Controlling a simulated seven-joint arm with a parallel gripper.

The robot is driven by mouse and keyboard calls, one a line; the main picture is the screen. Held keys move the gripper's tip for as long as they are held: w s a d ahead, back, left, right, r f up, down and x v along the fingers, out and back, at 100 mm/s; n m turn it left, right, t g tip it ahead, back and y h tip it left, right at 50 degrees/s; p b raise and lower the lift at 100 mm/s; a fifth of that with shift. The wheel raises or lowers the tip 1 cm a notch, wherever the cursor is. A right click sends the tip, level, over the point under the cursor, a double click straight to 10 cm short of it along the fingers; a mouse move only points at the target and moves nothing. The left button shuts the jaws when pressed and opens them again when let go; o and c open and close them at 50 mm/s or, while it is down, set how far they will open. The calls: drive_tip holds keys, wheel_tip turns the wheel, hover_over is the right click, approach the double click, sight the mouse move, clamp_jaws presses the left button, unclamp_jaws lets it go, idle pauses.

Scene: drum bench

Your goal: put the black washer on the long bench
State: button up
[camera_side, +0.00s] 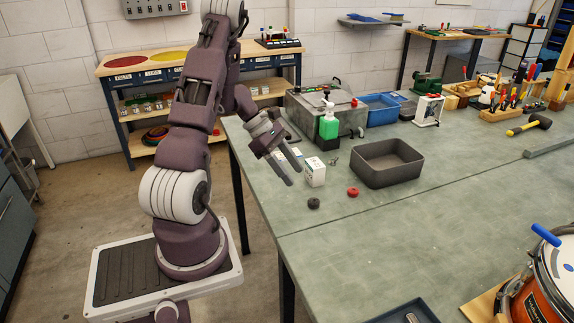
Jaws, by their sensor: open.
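The black washer (313,203) lies flat on the long bench (345,231), near the bench's left edge. My gripper (293,172) is open and empty above the bench, up and to the left of the washer and apart from it. Its two fingers point down and to the right. A small white box (315,171) stands just right of the fingertips; I cannot tell whether they touch. A red washer (353,192) lies on the bench to the right of the black one.
A dark grey open bin (387,163) stands behind the red washer. A green bottle (329,127) and a blue bin (378,108) stand farther back. A drum (540,288) is at the front right. The bench's middle is clear.

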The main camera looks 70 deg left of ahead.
drive_tip(key=d+r+m+g, duration=0.3)
drive_tip(key=d+r+m, duration=0.9)
drive_tip(key=d+r, duration=0.4)
drive_tip(key=s+d+r+m+t+y, duration=0.1)
drive_tip(key=s+d+r+m+y, duration=0.1)
drive_tip(key=s+d+m, duration=0.3)
drive_tip(key=s+d+r+m+t+y, duration=0.2)
drive_tip(key=s+d+r+m+y, duration=0.1)
drive_tip(key=s+d+m, duration=0.3)
drive_tip(key=s+m, duration=0.2)
drive_tip(key=m, duration=0.2)
drive_tip(key=shift+s+r, duration=0.15)
drive_tip(key=shift+r, duration=0.1)
